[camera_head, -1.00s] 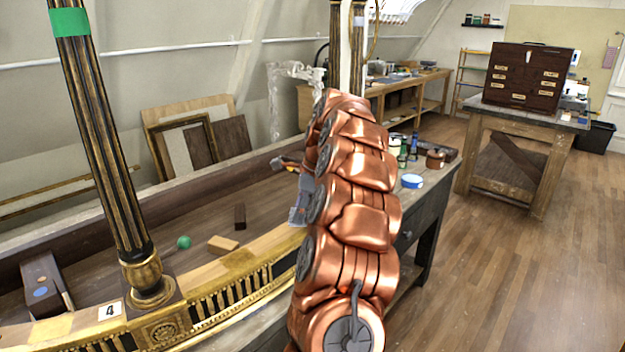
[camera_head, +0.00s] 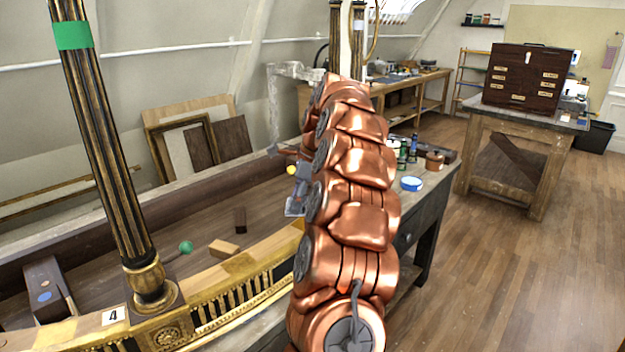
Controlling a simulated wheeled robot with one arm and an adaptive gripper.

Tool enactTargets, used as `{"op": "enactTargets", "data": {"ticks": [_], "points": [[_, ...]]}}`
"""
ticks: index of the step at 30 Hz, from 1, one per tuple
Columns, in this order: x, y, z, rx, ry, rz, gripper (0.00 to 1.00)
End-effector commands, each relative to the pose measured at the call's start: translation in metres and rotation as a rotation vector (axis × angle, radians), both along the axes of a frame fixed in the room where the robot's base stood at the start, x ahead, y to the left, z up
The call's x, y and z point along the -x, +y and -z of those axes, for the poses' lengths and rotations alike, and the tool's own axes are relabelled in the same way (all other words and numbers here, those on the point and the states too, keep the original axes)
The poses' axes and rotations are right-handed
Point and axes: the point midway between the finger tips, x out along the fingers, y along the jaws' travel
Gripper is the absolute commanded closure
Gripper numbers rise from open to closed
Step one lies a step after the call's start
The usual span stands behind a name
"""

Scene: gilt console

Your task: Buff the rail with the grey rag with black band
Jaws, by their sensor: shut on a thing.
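The gilt rail (camera_head: 232,298), with its row of small balusters, curves along the front of the console from lower left toward my arm. My copper arm covers its right end. My gripper (camera_head: 297,203) shows only in part, as grey pieces at the left edge of the arm, above the right end of the rail. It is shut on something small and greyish. I take this for the grey rag, but its black band cannot be made out. Whether it touches the rail cannot be told.
A fluted black-and-gilt column (camera_head: 105,150) with green tape stands on the rail at left, beside a "4" label (camera_head: 113,316). A wood block (camera_head: 224,248), a green ball (camera_head: 186,247) and a dark block (camera_head: 240,220) lie behind the rail. Blue-lidded tub (camera_head: 411,184) at right.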

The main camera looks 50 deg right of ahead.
Motion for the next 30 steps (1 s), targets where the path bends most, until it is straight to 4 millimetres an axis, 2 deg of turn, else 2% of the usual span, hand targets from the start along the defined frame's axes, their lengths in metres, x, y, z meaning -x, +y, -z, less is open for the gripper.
{"op": "enactTargets", "data": {"ticks": [12, 30], "points": [[-0.001, 0.000, -0.024, 0.002, -0.002, -0.001, 0.75], [-0.001, 0.001, -0.025, 0.001, -0.001, -0.002, 0.75]]}}
